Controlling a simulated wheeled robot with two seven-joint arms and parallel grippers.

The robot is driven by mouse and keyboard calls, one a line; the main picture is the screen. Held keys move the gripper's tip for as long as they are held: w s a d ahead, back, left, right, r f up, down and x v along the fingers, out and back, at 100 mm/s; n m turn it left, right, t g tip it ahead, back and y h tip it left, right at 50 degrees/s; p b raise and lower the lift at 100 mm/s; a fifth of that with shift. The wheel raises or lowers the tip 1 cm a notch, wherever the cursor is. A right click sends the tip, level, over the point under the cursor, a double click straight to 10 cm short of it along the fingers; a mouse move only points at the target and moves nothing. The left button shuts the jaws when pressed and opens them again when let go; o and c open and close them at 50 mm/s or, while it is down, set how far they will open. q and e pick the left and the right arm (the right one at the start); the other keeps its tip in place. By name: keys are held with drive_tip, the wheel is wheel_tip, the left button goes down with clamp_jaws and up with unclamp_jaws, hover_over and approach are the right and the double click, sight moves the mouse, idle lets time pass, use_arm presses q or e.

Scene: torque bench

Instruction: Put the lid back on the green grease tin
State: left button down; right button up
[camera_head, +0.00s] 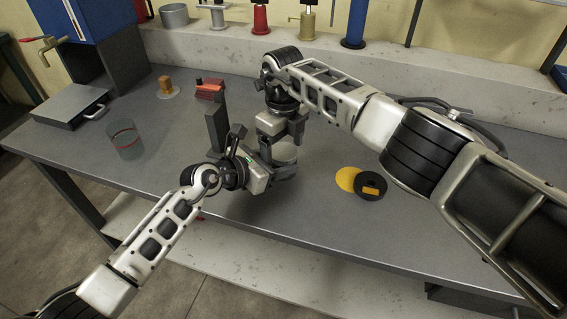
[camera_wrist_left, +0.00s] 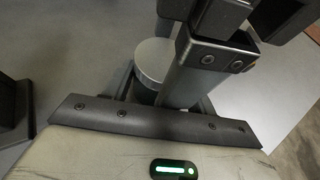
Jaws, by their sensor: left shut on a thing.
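My left gripper (camera_head: 268,170) is at the middle of the bench, shut on a grey round can (camera_head: 286,154). In the left wrist view the same can (camera_wrist_left: 153,58) stands between the fingers, its pale flat top showing. It does not look green here, so I cannot tell whether it is the grease tin. My right gripper (camera_head: 282,128) is just above and behind the can; its fingertips are hidden, and I cannot tell whether it holds a lid.
A yellow disc (camera_head: 347,178) and a black disc with a yellow patch (camera_head: 371,187) lie right of the grippers. The front right bench is clear.

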sight(283, 151)
drive_tip(key=shift+r, duration=0.1)
wheel_tip(283, 151, up, 12)
idle(0.5)
use_arm(q)
drive_tip(key=shift+c, duration=2)
unclamp_jaws()
drive_tip(key=v, duration=1.6)
drive_tip(key=shift+s+d, duration=0.1)
